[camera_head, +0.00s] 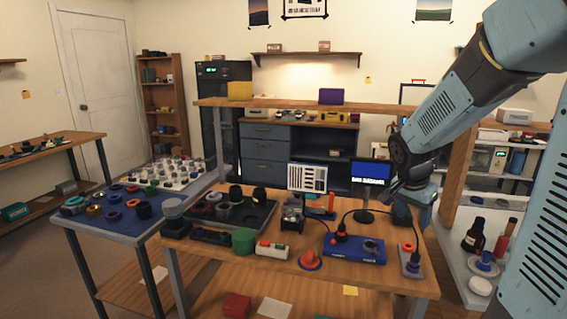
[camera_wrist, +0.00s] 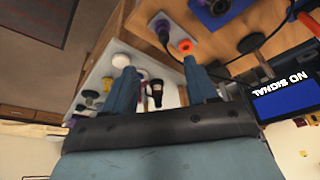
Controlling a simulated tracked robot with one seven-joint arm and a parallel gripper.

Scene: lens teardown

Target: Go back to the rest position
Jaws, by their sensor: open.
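My gripper (camera_head: 401,211) hangs over the right end of the wooden workbench (camera_head: 418,278) in the head view. Its two blue fingers are apart with nothing between them in the wrist view (camera_wrist: 160,82). The small monitor (camera_head: 370,173) stands just left of it, and its "NO SIGNAL" screen also shows in the wrist view (camera_wrist: 285,97). A blue device (camera_head: 354,248) with a cable lies on the bench below and left of the gripper. A grey plate with an orange ring (camera_head: 409,247) lies at the bench's right edge.
A dark tray (camera_head: 262,222) of lens parts, a green cylinder (camera_head: 243,241) and an orange cone (camera_head: 310,260) occupy the bench. A blue-topped table (camera_head: 92,222) with several parts stands left. A white side table (camera_head: 463,285) with bottles stands right. A raised wooden shelf (camera_head: 285,106) spans behind.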

